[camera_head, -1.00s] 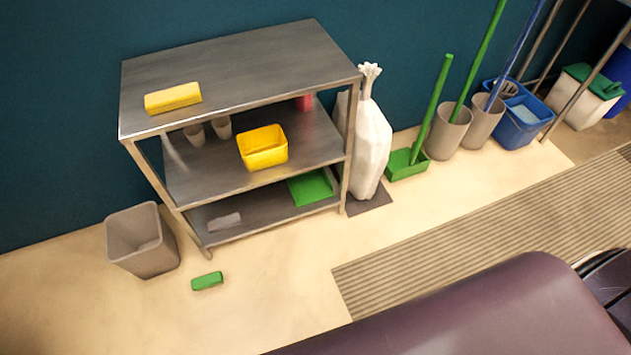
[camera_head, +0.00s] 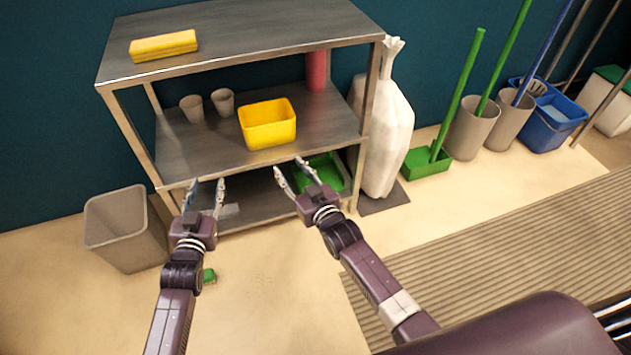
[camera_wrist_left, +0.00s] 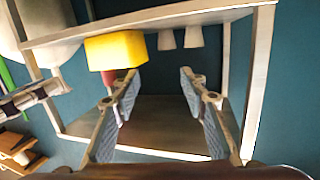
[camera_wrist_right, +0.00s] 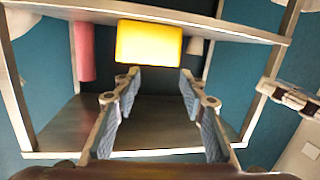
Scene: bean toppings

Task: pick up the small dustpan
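A small green dustpan (camera_head: 322,172) lies on the bottom shelf of the metal rack, at its right end. My right gripper and the shelf edge hide part of it in the head view. My right gripper (camera_head: 290,168) is open and empty, in front of the rack just left of the dustpan. My left gripper (camera_head: 206,188) is open and empty, further left in front of the bottom shelf. The wrist views also show the left fingers (camera_wrist_left: 160,76) and right fingers (camera_wrist_right: 160,76) spread with nothing between them. I cannot make out the dustpan in the wrist views.
The rack (camera_head: 240,25) carries a yellow bin (camera_head: 268,125), grey cups and a yellow block (camera_head: 164,46). A grey bin (camera_head: 125,230) stands left, a white sack (camera_head: 385,135) right. A long-handled green dustpan (camera_head: 427,162) stands beyond the sack. A green block (camera_head: 209,275) lies on the floor.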

